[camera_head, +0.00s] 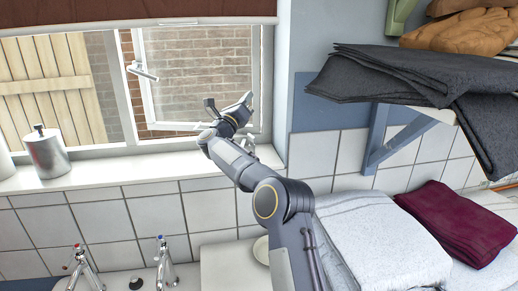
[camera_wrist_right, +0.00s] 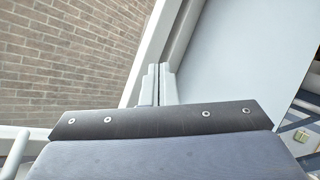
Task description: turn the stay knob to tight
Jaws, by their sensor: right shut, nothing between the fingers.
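The stay knob cannot be made out in either view. It may be hidden behind my right gripper or too small to tell. My right gripper (camera_head: 246,98) is at the right side of the open window casement (camera_head: 196,72), above the sill. In the right wrist view its two pale fingers (camera_wrist_right: 158,80) are together and hold nothing. They point toward the white window frame (camera_wrist_right: 158,40); I cannot tell whether they touch it. A white window handle (camera_head: 142,71) shows left of the gripper in the head view. My left gripper is not in view.
A lidded metal canister (camera_head: 47,153) stands on the left of the white sill (camera_head: 100,200). Two taps (camera_head: 165,262) are below. A shelf with dark folded cloth (camera_head: 400,78) juts out at the right, above white towels (camera_head: 380,240) and a maroon cloth (camera_head: 455,222).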

